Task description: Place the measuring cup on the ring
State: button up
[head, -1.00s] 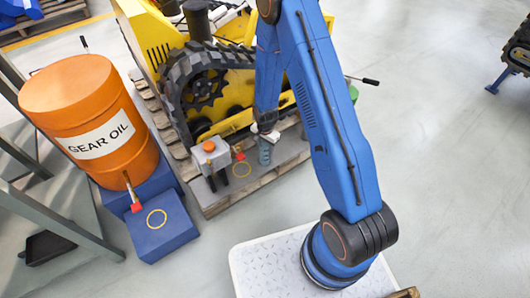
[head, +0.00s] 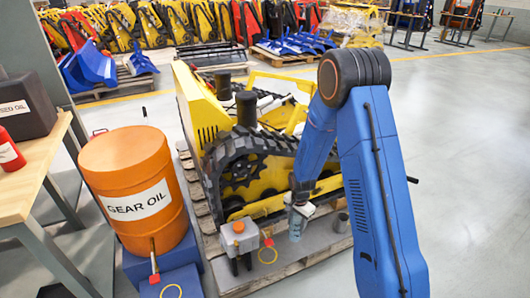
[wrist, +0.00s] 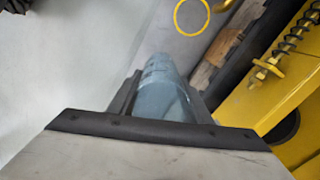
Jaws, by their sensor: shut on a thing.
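The measuring cup (head: 296,227) is a translucent blue-grey vessel, and it also shows in the wrist view (wrist: 168,90). My gripper (head: 298,209) is shut on it; in the wrist view its dark fingers (wrist: 160,108) flank the cup. A yellow ring (head: 267,255) is marked on the grey plate beside the yellow machine. It shows at the top of the wrist view (wrist: 191,16), apart from the cup. A second yellow ring (head: 171,292) is on the blue step at bottom left. I cannot tell how high the cup is above the plate.
A grey box with an orange knob (head: 239,235) and a red-handled tap (head: 268,242) stand close to the plate's ring. A dark cylinder (head: 341,222) stands right of the cup. The tracked yellow machine (head: 250,165) rises behind. An orange gear oil drum (head: 135,190) stands left.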

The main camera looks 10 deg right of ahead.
jog(key=w+d+f+n, duration=0.2)
jog(key=w+d+n, duration=0.5)
jog(key=n, duration=0.3)
jog(key=shift+w, duration=0.25)
